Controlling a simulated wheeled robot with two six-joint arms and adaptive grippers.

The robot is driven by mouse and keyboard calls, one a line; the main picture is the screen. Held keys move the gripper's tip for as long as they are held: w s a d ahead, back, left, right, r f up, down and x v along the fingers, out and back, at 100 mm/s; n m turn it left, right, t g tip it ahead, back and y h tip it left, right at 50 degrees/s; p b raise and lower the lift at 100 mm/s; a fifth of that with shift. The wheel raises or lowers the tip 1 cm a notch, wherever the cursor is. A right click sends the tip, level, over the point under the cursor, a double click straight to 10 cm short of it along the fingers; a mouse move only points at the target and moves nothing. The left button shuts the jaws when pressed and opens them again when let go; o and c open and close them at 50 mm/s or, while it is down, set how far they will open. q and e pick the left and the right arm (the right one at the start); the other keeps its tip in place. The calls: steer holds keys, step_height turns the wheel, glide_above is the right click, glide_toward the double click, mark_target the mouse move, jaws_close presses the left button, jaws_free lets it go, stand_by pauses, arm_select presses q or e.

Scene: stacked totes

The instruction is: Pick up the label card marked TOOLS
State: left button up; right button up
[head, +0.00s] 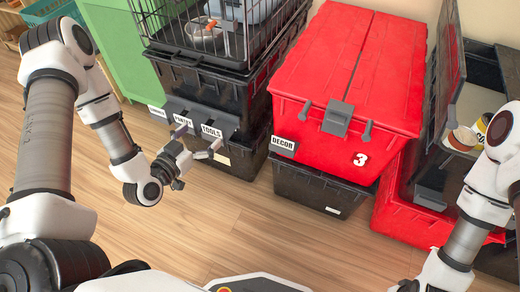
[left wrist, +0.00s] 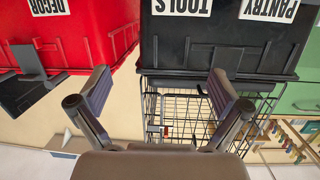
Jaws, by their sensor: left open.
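The white TOOLS card (head: 212,131) is on a dark holder at the front of the black tote stack. It also shows upside down at the top of the left wrist view (left wrist: 182,7), cut by the frame edge. My left gripper (head: 199,138) is open and empty in front of the stack, close to the card in the head view. In the left wrist view its two fingers (left wrist: 161,90) are spread wide with nothing between them. I cannot tell whether a finger touches the stack. My right gripper is outside the head view.
A PANTRY card (head: 183,121) sits just left of TOOLS, partly covered by a finger. A DECOR card (head: 283,143) is on the red tote (head: 345,75) to the right. A wire cage (head: 215,35) stands on the black totes. Wooden floor (head: 240,225) in front is clear.

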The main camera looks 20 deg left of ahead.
arm_select(q)
steer(key=n+y+b, duration=0.1)
steer(key=b, duration=0.2)
glide_toward(211, 130)
steer(key=f+x, duration=0.1)
steer(key=x, duration=0.2)
steer(key=b+x, duration=0.1)
steer(key=x, duration=0.1)
steer(key=b+x, duration=0.1)
steer(key=x, duration=0.1)
steer(key=r+b+x, duration=0.1)
steer(key=x, duration=0.2)
steer(key=shift+w+b, duration=0.1)
steer(key=shift+b, duration=0.25)
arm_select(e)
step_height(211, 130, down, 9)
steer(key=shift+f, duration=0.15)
arm_select(q)
steer(key=c, duration=0.9)
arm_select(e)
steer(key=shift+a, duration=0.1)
